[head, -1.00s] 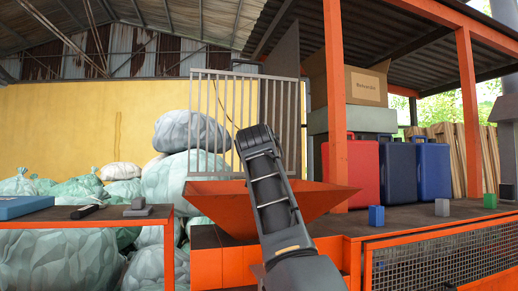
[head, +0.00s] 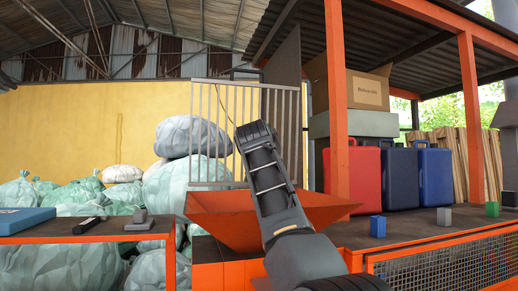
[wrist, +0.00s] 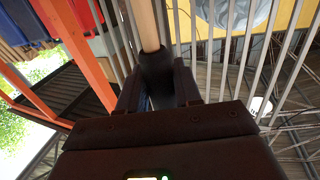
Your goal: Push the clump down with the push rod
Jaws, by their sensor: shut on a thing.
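The push rod shows in the wrist view as a pale wooden shaft (wrist: 149,25) with a dark sleeve at its lower end. My gripper (wrist: 158,90) is shut on that dark sleeve, and the shaft runs up out of the picture. In the head view my arm stands in front of the orange hopper (head: 208,212) and hides my gripper and the rod. The clump is not visible in either view. The hopper's inside is mostly hidden by its front wall and my arm.
A grey barred guard (head: 220,130) rises behind the hopper. An orange post (head: 337,110) stands just right of it. Red (head: 362,180) and blue (head: 434,175) cases stand on the right deck, with small blue (head: 377,226), grey and green blocks. A table (head: 60,236) is at left.

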